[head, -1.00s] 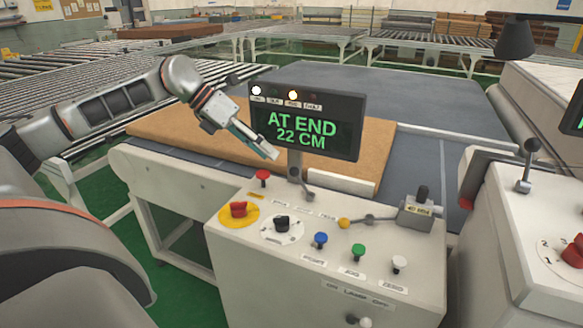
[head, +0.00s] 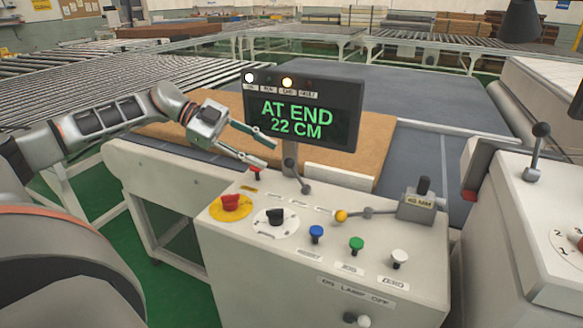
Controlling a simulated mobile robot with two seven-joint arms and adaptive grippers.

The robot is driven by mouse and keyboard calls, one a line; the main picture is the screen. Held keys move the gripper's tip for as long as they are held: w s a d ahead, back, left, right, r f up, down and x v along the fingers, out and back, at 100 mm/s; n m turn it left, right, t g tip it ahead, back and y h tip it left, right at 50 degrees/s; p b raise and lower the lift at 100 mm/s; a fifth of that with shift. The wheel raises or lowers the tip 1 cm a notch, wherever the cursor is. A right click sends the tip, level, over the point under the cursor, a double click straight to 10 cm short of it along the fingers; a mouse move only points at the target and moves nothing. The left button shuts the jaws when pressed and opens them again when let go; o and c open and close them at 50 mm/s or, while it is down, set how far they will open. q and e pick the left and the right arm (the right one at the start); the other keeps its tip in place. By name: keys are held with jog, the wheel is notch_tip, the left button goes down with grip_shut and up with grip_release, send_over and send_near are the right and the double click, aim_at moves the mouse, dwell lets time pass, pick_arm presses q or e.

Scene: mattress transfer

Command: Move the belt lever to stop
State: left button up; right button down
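A white control console (head: 225,262) stands in front of me. A short grey lever with a dark round knob (head: 305,188) comes down from the foot of the display post, beside a row of small labels too small to read. I cannot tell for sure whether it is the belt lever. The display (head: 303,115) reads "AT END 22 CM". My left gripper (head: 268,154) is open and empty, its fingers apart, just left of the display post and above the console's back edge. It touches no lever that I can see. My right gripper is out of view.
The console also bears a red knob on yellow (head: 231,202), a black selector (head: 275,216), blue (head: 316,232), green (head: 356,244) and white (head: 399,257) buttons, and a yellow-knobbed rod (head: 341,215). Another console with a black-knobbed lever (head: 541,130) stands right. A brown slab (head: 376,140) lies behind.

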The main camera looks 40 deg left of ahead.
aim_at(289, 162)
pick_arm(q)
jog(key=w+d+f+n+b, duration=0.1)
jog(key=w+d+f+n, duration=0.1)
jog(key=d+n, duration=0.1)
jog(key=w+d+f+n+b, duration=0.1)
jog(key=n, duration=0.1)
jog(key=shift+w+d+h+b, duration=0.25)
jog(key=shift+h+b, duration=0.1)
jog(key=shift+h, duration=0.05)
jog(key=shift+w+d+f, duration=0.2)
jog(key=shift+w+d, duration=0.1)
jog(key=shift+d, duration=0.25)
jog(key=c, duration=0.7)
grip_shut()
